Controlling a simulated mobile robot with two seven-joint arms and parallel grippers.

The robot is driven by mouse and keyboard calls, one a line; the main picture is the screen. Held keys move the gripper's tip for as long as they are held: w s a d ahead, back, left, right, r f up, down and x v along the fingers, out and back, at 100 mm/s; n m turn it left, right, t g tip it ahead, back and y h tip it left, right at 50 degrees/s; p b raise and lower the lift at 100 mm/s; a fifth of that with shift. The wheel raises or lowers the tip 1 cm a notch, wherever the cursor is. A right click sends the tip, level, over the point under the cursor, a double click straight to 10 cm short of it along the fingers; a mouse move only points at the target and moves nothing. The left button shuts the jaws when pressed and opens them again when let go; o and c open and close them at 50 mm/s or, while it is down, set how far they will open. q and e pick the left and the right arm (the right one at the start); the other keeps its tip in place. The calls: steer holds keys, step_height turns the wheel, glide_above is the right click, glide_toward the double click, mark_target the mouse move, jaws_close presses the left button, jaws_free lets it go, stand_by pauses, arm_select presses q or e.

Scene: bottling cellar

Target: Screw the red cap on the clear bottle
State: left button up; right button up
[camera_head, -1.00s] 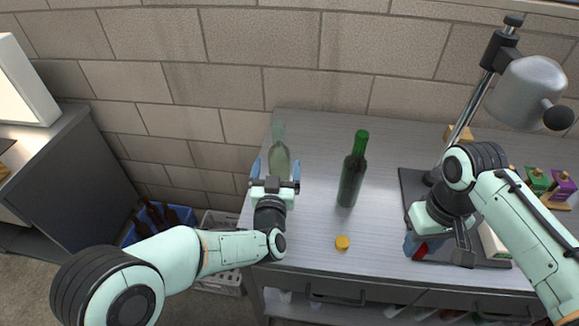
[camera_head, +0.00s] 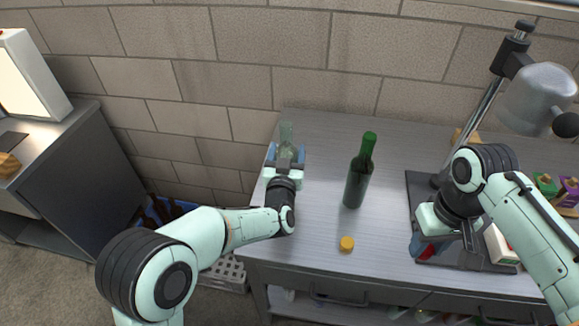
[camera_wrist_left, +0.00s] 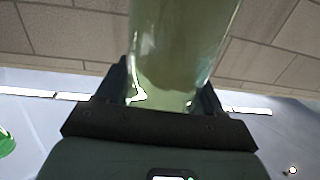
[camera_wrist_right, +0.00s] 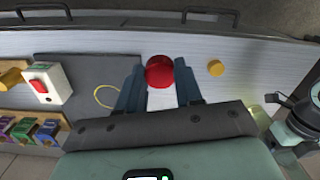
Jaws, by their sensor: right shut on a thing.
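The clear bottle (camera_head: 286,132) stands upright near the left end of the metal bench. My left gripper (camera_head: 286,153) has a finger on each side of its lower body, and the fingers look slightly apart from the glass. In the left wrist view the clear bottle (camera_wrist_left: 180,50) fills the space between the fingers (camera_wrist_left: 165,90). My right gripper (camera_wrist_right: 160,85) is shut on the red cap (camera_wrist_right: 159,72), held over the dark mat at the right.
A dark green bottle (camera_head: 358,178) stands right of the clear bottle. A yellow cap (camera_head: 347,243) lies near the front edge. A lamp stand (camera_head: 488,110) rises from the mat (camera_head: 419,185) behind my right arm. The bench between the green bottle and the mat is clear.

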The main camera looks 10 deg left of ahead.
arm_select(q)
steer(key=shift+r, duration=0.15)
steer(key=c, duration=0.8)
steer(key=shift+o, duration=0.2)
